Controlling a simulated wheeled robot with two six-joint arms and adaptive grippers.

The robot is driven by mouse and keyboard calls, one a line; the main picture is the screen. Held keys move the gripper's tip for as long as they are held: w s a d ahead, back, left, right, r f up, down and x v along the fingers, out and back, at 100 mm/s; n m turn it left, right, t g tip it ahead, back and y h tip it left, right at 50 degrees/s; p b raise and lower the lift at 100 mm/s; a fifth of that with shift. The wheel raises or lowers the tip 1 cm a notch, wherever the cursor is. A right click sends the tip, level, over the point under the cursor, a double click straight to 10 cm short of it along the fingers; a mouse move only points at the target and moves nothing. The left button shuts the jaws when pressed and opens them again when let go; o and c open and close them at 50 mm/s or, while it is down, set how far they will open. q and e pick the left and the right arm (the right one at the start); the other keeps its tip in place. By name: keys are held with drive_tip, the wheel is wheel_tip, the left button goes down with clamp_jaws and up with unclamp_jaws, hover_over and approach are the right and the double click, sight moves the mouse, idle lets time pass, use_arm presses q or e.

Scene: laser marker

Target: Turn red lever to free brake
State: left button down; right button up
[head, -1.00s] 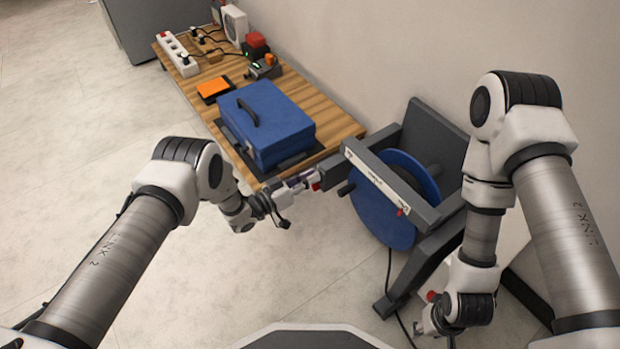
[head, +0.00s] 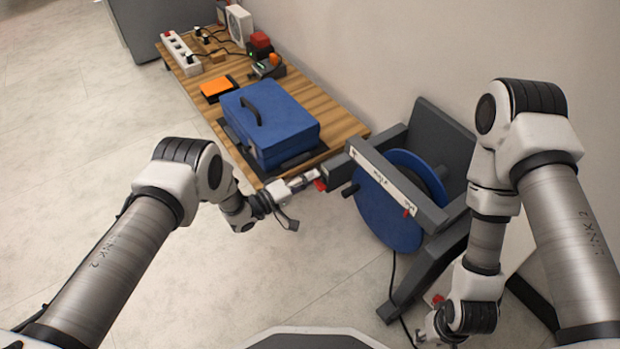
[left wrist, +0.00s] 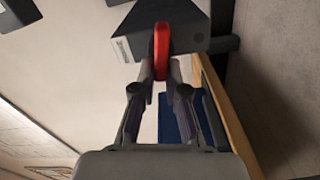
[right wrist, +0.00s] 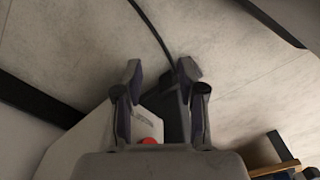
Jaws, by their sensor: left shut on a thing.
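The red lever (head: 320,185) sits at the left end of the grey frame (head: 395,185) that carries a blue reel (head: 385,218). My left gripper (head: 312,181) reaches it from the left, over the near end of the wooden table. In the left wrist view the red lever (left wrist: 161,48) stands between the fingertips of my left gripper (left wrist: 160,76), shut on its near end. My right gripper (right wrist: 160,70) is open and empty in the right wrist view. In the head view it is low at the right, partly hidden by its own arm.
A blue case (head: 270,132) stands on the wooden table (head: 335,117), with an orange-and-black item (head: 217,88) and a power strip (head: 181,54) behind. A red round part (right wrist: 149,141) on a white block is close below my right gripper. A black cable (right wrist: 153,27) crosses the floor.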

use_arm(q)
drive_tip(key=shift+s+d+f+n, duration=0.1)
drive_tip(key=shift+s+f+n, duration=0.15)
drive_tip(key=shift+n, duration=0.35)
drive_tip(key=shift+s+d+f+n, duration=0.1)
drive_tip(key=shift+f+n, duration=0.2)
drive_tip(key=shift+n, duration=0.3)
drive_tip(key=c, duration=1.2)
unclamp_jaws()
drive_tip(key=shift+r, duration=0.15)
drive_tip(key=shift+w+a, duration=0.1)
